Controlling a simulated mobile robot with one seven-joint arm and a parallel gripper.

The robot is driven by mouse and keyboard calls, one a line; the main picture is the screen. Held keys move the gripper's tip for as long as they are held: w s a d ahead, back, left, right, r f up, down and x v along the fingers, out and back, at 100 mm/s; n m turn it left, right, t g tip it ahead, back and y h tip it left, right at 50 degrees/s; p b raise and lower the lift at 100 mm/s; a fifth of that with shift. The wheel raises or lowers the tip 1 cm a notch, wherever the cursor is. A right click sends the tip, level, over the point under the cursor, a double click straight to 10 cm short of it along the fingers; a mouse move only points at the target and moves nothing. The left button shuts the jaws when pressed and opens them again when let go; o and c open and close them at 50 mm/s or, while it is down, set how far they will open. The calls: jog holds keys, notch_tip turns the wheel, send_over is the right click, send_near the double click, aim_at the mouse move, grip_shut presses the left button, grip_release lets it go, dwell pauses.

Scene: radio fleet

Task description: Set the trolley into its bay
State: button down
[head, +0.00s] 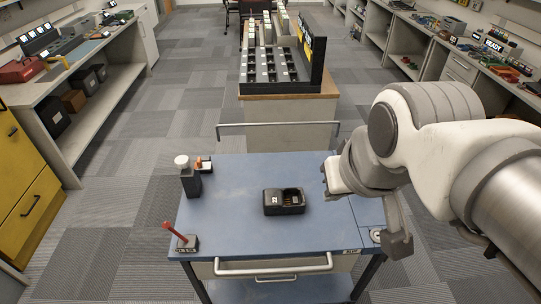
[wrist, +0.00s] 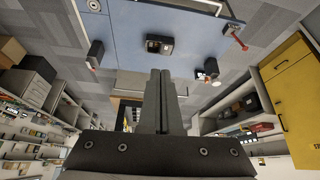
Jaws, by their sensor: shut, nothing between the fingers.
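The trolley (head: 240,228) has a blue top and a pale bar handle (head: 274,268) along its near edge. It stands close in front of me, with another pale bar along its far side. Its blue top also shows in the wrist view (wrist: 130,27). My gripper (head: 327,178) is over the right part of the top, apart from both bars. In the wrist view its two fingers (wrist: 161,76) are together with nothing between them. I cannot make out a marked bay for the trolley in either view.
On the trolley stand a black charger (head: 283,209), a dark upright device with a white cap (head: 190,182) and a red-handled item (head: 177,233). A counter with a black slotted rack (head: 272,72) stands beyond it. Benches line both sides. Carpet (head: 118,205) is clear at left.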

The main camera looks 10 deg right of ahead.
jog(key=c, duration=1.4)
grip_release()
jog(key=o, duration=0.7)
jog(key=f+n+b, duration=0.1)
jog(key=f+n+g+b, duration=0.1)
jog(key=f, duration=0.1)
jog(key=a+f+g+b, duration=0.1)
jog(key=f, duration=0.1)
jog(key=shift+f+n, duration=0.25)
jog(key=shift+n, duration=0.15)
jog(key=m+t+h+b, duration=0.9)
jog(key=m+h+b, duration=0.6)
jog(key=m+b, duration=1.45)
send_near(275, 269)
jog(key=w+d+m, duration=0.1)
jog(key=w+d, duration=0.1)
jog(key=w+d+m, duration=0.1)
jog(key=w+d, duration=0.1)
jog(key=d, duration=0.1)
jog(key=w+d+m, duration=0.1)
jog(key=w+d, duration=0.1)
jog(key=shift+w+d+r, duration=0.15)
jog(key=shift+d+r, duration=0.1)
jog(key=shift+d, duration=0.1)
